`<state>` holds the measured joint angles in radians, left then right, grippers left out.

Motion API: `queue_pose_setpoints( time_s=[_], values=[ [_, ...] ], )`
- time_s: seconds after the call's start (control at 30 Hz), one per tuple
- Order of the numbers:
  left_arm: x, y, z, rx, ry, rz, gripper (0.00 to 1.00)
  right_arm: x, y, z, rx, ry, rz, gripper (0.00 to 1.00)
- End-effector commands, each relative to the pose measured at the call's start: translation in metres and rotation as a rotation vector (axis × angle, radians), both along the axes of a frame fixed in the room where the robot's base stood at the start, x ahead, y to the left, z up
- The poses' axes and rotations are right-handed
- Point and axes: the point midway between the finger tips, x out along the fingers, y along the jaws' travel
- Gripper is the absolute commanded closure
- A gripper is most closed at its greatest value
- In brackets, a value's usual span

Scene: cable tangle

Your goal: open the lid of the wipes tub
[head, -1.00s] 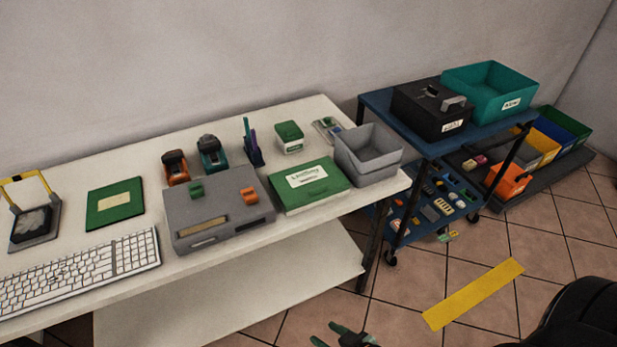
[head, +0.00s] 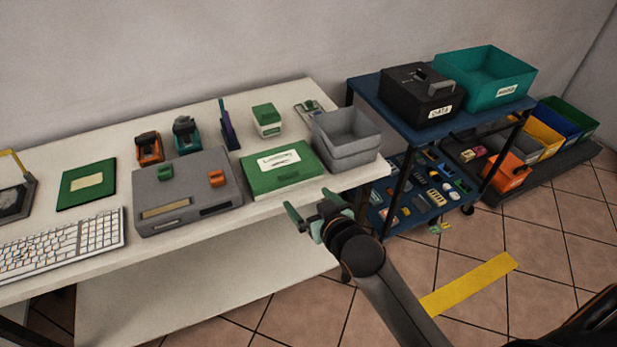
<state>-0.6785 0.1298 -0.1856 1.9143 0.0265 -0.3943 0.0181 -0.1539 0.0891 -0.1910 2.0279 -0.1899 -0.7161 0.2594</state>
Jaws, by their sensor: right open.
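The wipes tub (head: 267,121) is a small white box-shaped tub with a green lid (head: 265,110) and a label on its front. It stands upright towards the back of the white table, and its lid looks shut. My right gripper (head: 304,219) is open and empty at the table's front edge. It is nearer to me than the tub, lower in the picture and a little to the right, well apart from it. My left gripper is out of view.
A green box (head: 281,170) lies between my right gripper and the tub. Stacked grey bins (head: 347,132) stand right of the tub, and a purple upright item (head: 227,128) stands left. A grey box (head: 187,190) and keyboard (head: 60,241) lie further left. A blue cart (head: 375,98) stands right.

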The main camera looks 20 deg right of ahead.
Motion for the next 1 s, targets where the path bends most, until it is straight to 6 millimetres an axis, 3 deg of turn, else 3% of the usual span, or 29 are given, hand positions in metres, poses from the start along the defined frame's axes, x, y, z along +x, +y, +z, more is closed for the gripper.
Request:
queue_pose_setpoints(
  time_s=[0.17,0.8,1.0],
  values=[
    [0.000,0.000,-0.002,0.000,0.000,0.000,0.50,0.010,-0.001,0.007,0.002,-0.015,-0.009,0.00],
    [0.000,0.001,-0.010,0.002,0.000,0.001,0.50,0.099,0.003,-0.031,0.002,-0.014,-0.008,0.00],
    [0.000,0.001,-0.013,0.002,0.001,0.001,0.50,0.116,0.003,-0.038,0.001,-0.013,-0.008,0.00]
  ],
)
